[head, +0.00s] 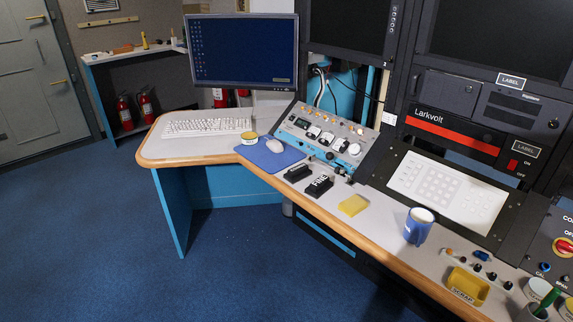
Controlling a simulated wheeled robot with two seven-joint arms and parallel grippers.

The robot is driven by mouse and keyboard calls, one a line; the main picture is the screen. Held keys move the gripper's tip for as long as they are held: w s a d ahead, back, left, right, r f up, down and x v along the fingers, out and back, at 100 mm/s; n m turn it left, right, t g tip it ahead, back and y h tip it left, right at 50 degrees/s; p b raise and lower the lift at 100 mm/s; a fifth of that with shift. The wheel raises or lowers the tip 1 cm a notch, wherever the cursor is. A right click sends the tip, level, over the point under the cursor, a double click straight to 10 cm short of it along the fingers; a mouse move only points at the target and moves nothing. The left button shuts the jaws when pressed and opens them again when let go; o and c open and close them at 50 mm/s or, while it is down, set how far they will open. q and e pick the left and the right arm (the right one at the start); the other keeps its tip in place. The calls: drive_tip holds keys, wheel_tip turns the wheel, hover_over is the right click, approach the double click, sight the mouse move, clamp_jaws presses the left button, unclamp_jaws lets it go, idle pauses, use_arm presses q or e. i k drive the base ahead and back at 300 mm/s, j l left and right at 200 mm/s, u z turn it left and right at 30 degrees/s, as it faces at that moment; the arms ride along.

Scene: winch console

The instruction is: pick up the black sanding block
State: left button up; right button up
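Two small black blocks lie side by side on the light grey console desk, right of the blue mouse mat, in the head view. The nearer block (319,186) has white lettering on its face, too small to read surely. The farther block (298,173) shows no clear lettering. I cannot tell for sure which is the sanding block. Neither of my grippers is in view.
A yellow sponge-like block (353,205), a blue mug (418,226) and a yellow labelled bin (467,287) stand to the right along the desk. The sloped control panel (325,139) rises behind. A white mouse (275,146) sits on the blue mat (259,158).

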sight(299, 173)
drive_tip(key=l+u, duration=0.45)
drive_tip(key=l, duration=1.1)
